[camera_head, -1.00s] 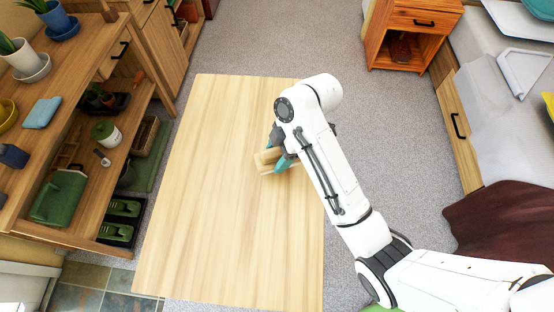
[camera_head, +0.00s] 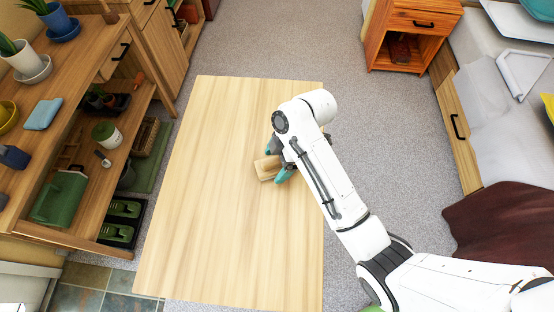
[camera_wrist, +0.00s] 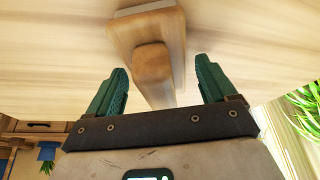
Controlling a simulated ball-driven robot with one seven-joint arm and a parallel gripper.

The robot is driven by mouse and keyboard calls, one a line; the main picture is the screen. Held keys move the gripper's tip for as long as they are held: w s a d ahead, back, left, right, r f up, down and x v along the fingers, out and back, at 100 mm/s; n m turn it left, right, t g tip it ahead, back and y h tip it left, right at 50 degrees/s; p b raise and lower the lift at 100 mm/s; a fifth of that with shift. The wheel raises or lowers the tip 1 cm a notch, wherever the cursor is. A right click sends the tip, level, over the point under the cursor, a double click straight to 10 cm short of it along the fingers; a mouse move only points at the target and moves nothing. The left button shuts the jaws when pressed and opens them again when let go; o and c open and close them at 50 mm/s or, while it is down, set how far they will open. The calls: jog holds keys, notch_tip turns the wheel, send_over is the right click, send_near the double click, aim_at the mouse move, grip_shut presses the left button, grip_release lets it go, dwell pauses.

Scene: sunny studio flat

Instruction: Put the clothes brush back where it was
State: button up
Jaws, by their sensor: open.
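The clothes brush (camera_head: 266,169) is a light wooden block with a darker wooden part. It rests on the wooden table (camera_head: 215,190), right of the table's middle. My gripper (camera_head: 279,161) is at the brush in the head view, partly hidden by my arm. In the wrist view the brush (camera_wrist: 150,50) lies ahead, its rounded end between the line of the two teal fingers. My gripper (camera_wrist: 159,82) is open, with a gap on each side of the brush. Its underside is hidden.
A wooden shelf unit (camera_head: 95,190) with pots, a green watering can (camera_head: 62,197) and green shoes (camera_head: 122,220) stands at the left. An orange-brown cabinet (camera_head: 408,35) stands at the back right, beside the bed (camera_head: 490,110). The rest of the tabletop is bare.

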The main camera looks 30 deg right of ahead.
jog(key=p+v, duration=0.2)
jog(key=v, duration=0.8)
jog(key=shift+r+p, duration=0.2)
jog(key=shift+p, duration=0.2)
jog(key=shift+p+v, duration=0.95)
jog(key=shift+p, duration=0.1)
jog(key=s+a+f+m+h, duration=0.15)
jog(key=s+f+m, duration=0.35)
jog(key=s+m, duration=0.55)
jog(key=s+d+m+h, duration=0.3)
jog(key=s+d+m, duration=0.2)
jog(key=s, duration=0.6)
jog(key=shift+s+d+m, duration=0.2)
jog(key=shift+s+m, duration=0.05)
jog(key=shift+m, duration=0.1)
jog(key=shift+f, duration=0.15)
